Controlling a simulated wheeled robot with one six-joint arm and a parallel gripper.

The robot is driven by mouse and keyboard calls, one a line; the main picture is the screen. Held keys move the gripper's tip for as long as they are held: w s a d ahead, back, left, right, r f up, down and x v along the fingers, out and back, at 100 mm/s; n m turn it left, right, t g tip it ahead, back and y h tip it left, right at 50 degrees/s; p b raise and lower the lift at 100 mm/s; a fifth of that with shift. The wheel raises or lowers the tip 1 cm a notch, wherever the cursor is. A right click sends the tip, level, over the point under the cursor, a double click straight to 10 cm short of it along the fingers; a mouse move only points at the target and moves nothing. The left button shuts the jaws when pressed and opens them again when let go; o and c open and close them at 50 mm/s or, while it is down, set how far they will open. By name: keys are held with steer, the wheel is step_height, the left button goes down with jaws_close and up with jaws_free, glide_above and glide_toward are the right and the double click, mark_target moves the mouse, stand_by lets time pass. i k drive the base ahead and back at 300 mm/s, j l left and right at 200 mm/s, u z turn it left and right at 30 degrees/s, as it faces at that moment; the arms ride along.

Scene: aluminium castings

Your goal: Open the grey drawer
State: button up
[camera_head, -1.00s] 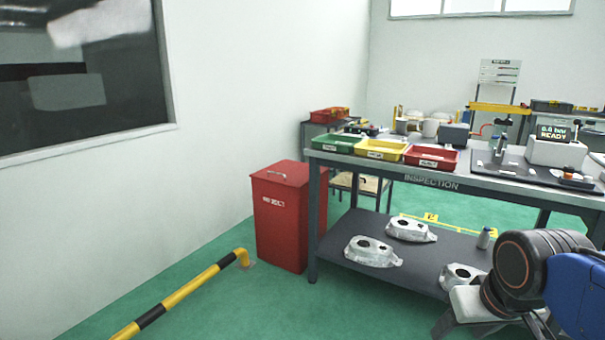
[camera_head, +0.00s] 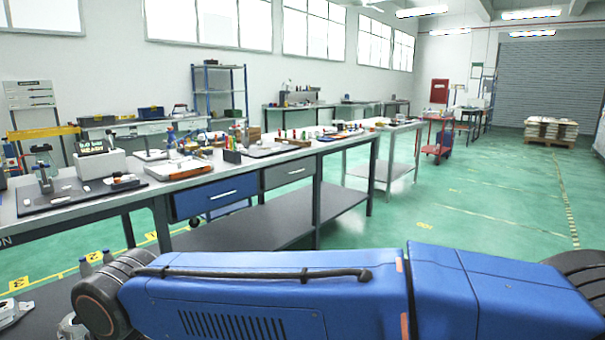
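The grey drawer (camera_head: 287,173) is under the top of the long inspection bench, to the right of a blue drawer (camera_head: 215,196). It looks shut, its front flush with the bench, with a pale bar handle across it. My blue arm lies across the bottom of the view, in front of the bench and well apart from the drawer.
The bench top (camera_head: 255,162) holds a pressure tester, a tray and several small tools. A lower shelf (camera_head: 343,203) runs beneath the drawers. A second table (camera_head: 400,128) stands beyond. Green floor (camera_head: 470,215) to the right is clear.

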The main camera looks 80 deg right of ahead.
mark_target(271, 176)
steer(key=z, duration=2.25)
steer(key=i+l, duration=0.1)
steer(key=i, duration=0.4)
steer(key=i+l, duration=0.15)
steer(key=i, duration=0.35)
steer(key=i+l+u, duration=0.1)
steer(key=i, duration=0.35)
